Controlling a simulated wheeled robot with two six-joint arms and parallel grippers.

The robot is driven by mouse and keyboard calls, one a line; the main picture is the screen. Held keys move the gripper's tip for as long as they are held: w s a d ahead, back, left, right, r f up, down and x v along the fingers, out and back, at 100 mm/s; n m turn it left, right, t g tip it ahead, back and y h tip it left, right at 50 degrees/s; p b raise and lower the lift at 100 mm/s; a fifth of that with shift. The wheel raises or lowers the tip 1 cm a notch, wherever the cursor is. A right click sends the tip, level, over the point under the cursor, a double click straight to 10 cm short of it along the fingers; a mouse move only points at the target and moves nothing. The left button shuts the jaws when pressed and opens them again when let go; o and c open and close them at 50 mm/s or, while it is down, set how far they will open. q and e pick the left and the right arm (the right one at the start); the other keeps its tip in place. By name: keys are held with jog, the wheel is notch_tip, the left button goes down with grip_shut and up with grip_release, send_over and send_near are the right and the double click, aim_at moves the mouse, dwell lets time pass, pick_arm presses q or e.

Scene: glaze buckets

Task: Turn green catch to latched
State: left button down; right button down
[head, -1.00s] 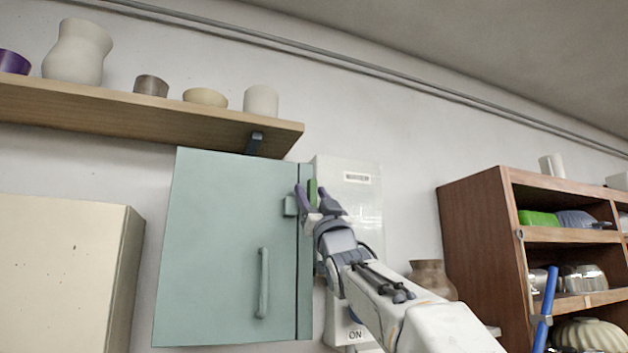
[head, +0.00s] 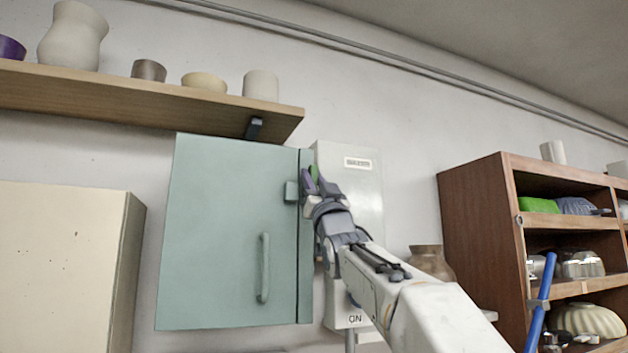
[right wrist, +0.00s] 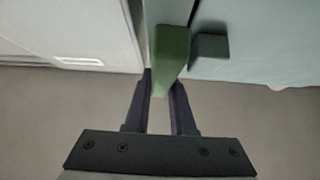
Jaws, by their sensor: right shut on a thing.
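The green catch (head: 314,172) is a small green bar at the right edge of a blue-green cabinet (head: 225,220), near its top. It also shows in the right wrist view (right wrist: 170,50), long and running toward my fingers. My right gripper (head: 317,181) is shut on the catch, one finger on each side, and partly hides it in the head view. In the right wrist view the two dark fingers (right wrist: 163,85) flank its near end. A small blue-green block (head: 291,192) sits on the cabinet door just left of the catch; it also shows in the wrist view (right wrist: 210,45). My left gripper is not in view.
A white box (head: 350,200) marked ON is on the wall right of the cabinet. A wooden shelf (head: 150,100) with several pots is above. A cream cabinet (head: 60,260) stands left, a brown shelf unit (head: 475,225) right. The cabinet door has a vertical handle (head: 264,268).

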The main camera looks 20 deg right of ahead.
jog(key=m+h, duration=0.3)
jog(key=shift+d+m+h, duration=0.1)
jog(key=shift+m+h, duration=0.3)
jog(key=m+g+h, duration=0.1)
jog(key=m+h, duration=0.2)
jog(key=shift+d+p, duration=0.2)
jog(key=shift+p, duration=0.1)
jog(key=shift+d+f+m+g+h+p, duration=0.45)
jog(key=shift+m+g+h+p, duration=0.45)
jog(key=shift+m+g+p, duration=1.6)
jog(key=shift+d+f+m+g+h+p, duration=0.25)
jog(key=shift+f+m+g+h+p, duration=0.45)
jog(key=shift+m+g, duration=2.1)
jog(key=shift+d+f+m+g+h+p, duration=0.35)
jog(key=shift+m+g+h+p, duration=0.85)
jog(key=shift+m, duration=3)
jog(key=c, duration=0.8)
grip_release()
jog(key=shift+d, duration=0.1)
jog(key=shift+o, duration=0.2)
